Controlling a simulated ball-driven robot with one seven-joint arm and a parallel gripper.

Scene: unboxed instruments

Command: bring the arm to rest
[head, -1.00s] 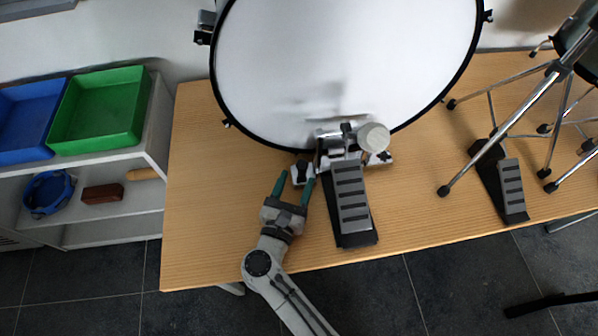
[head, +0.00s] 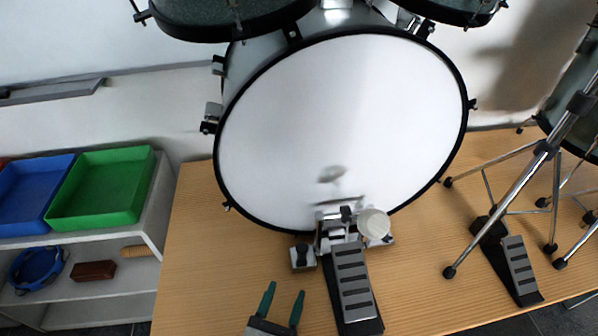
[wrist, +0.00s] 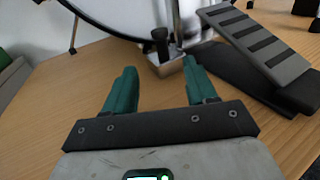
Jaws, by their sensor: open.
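My gripper (head: 283,301) is open and empty, with its green fingers spread above the wooden table (head: 215,265). It also shows in the wrist view (wrist: 155,88), where nothing is between the fingers. Ahead of it, a small metal block with a black knob (head: 303,256) stands on the table at the foot of the bass drum (head: 340,130). In the wrist view the block (wrist: 166,66) lies beyond the fingertips, near the right finger. The bass drum pedal (head: 352,285) is to the right of my gripper. Most of my arm is below the head view.
A shelf at left holds a blue tray (head: 32,192) and a green tray (head: 100,188). Below are a blue ring-shaped thing (head: 38,268) and a brown block (head: 93,270). Metal stand legs (head: 500,210) and a second pedal (head: 510,262) are at right. The table's left part is bare.

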